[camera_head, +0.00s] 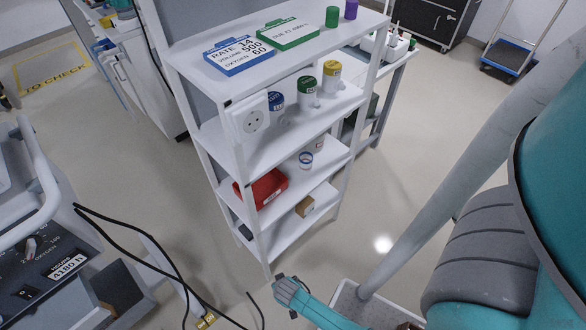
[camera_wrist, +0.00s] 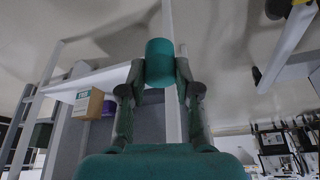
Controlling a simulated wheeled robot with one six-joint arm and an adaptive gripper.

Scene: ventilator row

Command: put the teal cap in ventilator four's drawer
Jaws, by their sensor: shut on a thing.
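My gripper (camera_wrist: 160,85) is shut on the teal cap (camera_wrist: 160,60), a short teal cylinder held between the fingertips in the wrist view. The two dark fingers touch it from either side, and its upper part stands clear of them. I cannot make out the cap or the fingers in the head view. A machine (camera_head: 50,262) with a dial, an OXYGEN label and an hours plate stands at the lower left of the head view. Its ventilator number does not show. I cannot pick out ventilator four's drawer in either view.
A white shelf unit (camera_head: 205,125) stands mid-picture, bearing a blue sign (camera_head: 240,56), a green sign (camera_head: 288,34), lidded jars and a red bin (camera_head: 262,188). Black cables (camera_head: 150,239) run beside the machine. Open floor (camera_head: 420,140) lies right of the shelves.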

